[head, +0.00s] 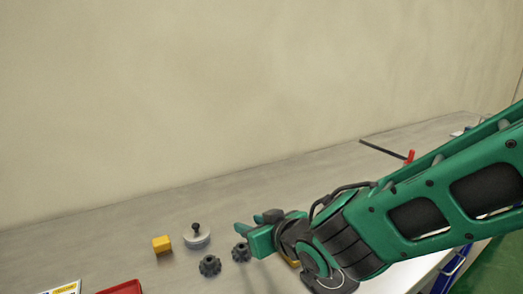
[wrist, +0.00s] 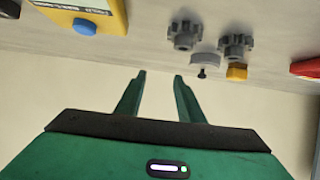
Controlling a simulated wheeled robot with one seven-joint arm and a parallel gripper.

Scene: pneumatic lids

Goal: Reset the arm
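My gripper (head: 243,233) is held out over the workbench from the right in the head view, just behind the two dark gears. In the wrist view its two green fingers (wrist: 157,76) stand apart with nothing between them. It is open and empty. My green arm hides part of the bench at the right of the head view.
On the bench (head: 90,228) are two gears (head: 209,265) (head: 241,252), a pale disc with a black knob (head: 197,239), a yellow block (head: 162,244) and a red tray (head: 122,288). A red-handled black bar (head: 384,150) lies farther right. A plain wall (head: 200,90) stands behind.

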